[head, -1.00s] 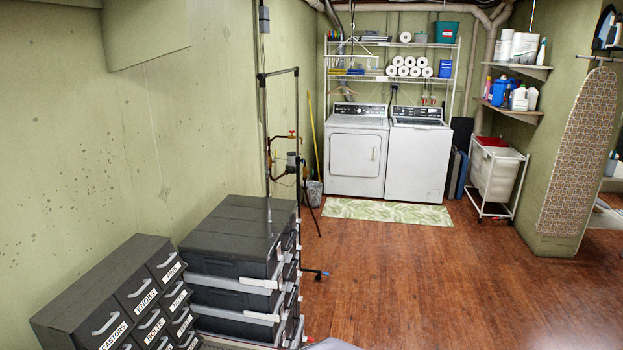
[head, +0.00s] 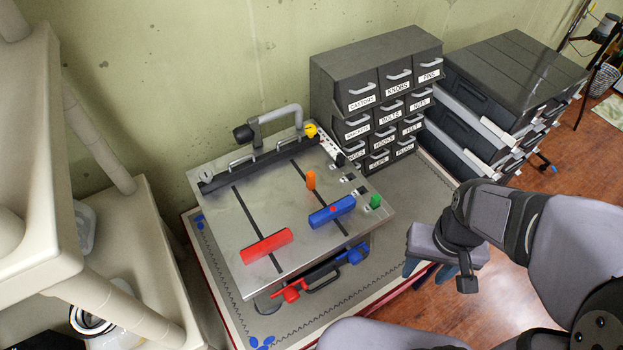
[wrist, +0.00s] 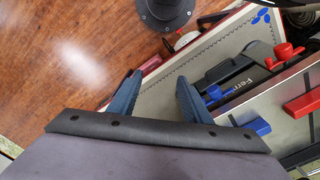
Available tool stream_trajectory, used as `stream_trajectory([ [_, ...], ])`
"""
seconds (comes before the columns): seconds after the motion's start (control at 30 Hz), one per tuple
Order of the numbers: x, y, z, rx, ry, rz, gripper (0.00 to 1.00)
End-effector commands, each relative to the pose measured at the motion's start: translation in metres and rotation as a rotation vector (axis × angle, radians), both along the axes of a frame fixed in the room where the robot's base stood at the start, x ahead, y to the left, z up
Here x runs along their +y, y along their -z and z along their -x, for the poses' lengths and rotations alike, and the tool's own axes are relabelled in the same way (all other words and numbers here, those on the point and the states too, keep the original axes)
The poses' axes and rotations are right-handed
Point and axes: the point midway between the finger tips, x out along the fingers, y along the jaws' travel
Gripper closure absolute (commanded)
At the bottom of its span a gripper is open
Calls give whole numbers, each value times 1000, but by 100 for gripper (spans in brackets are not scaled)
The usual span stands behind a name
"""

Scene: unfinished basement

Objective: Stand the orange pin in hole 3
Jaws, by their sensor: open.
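The orange pin (head: 311,180) stands upright on the grey metal top (head: 225,235) of a bench unit, near a dark slot. A green pin (head: 375,201) stands near that top's right edge. Small dark marks with pale labels (head: 346,178) run along the right edge; their numbers are too small to read, so I cannot tell which is hole 3. My gripper (head: 438,276) is open and empty, right of the unit and apart from both pins. In the wrist view my gripper (wrist: 158,80) has its blue fingers spread with nothing between them.
A blue block (head: 332,211) and a red block (head: 266,246) lie on the metal top. A raised bar with a grey handle (head: 275,118) stands at its back. Labelled drawers (head: 375,85) and black cases (head: 515,75) stand behind right. Beige shelving (head: 110,130) is at left.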

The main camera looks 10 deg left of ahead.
Motion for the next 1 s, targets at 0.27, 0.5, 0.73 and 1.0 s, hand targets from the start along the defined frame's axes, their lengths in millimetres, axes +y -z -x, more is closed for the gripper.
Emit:
stream_trajectory([
  [0.27,0,0,0,0,0,0,64],
  [0.5,0,0,0,0,0,0,64],
  [0.73,7,-6,-17,-1,-40,0,64],
  [1.0,54,-32,-88,-1,-232,0,64],
])
